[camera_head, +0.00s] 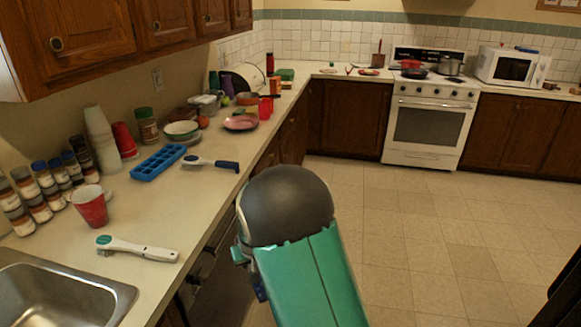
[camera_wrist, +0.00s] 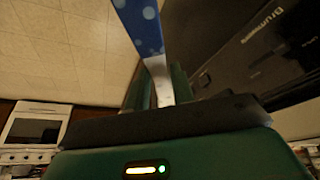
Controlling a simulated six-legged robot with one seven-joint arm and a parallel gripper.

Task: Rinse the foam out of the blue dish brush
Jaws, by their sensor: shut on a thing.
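In the wrist view my gripper (camera_wrist: 163,86) is shut on a long narrow thing (camera_wrist: 141,24), blue with pale round spots, with a whitish part between the fingers. Its far end is out of frame, so I cannot tell whether it is a brush. A white brush with a teal head (camera_head: 140,249) lies nearer the steel sink (camera_head: 70,300) at the lower left. My fingers are hidden there behind my arm. I make out no foam or tap.
A red cup (camera_head: 90,208), spice jars (camera_head: 40,190) and a blue ice tray (camera_head: 157,163) crowd the counter by the wall. Bowls and a pink plate (camera_head: 240,122) stand farther back. A dark, lettered appliance front (camera_wrist: 255,45) fills the right of the wrist view. The tiled floor (camera_head: 430,240) is clear.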

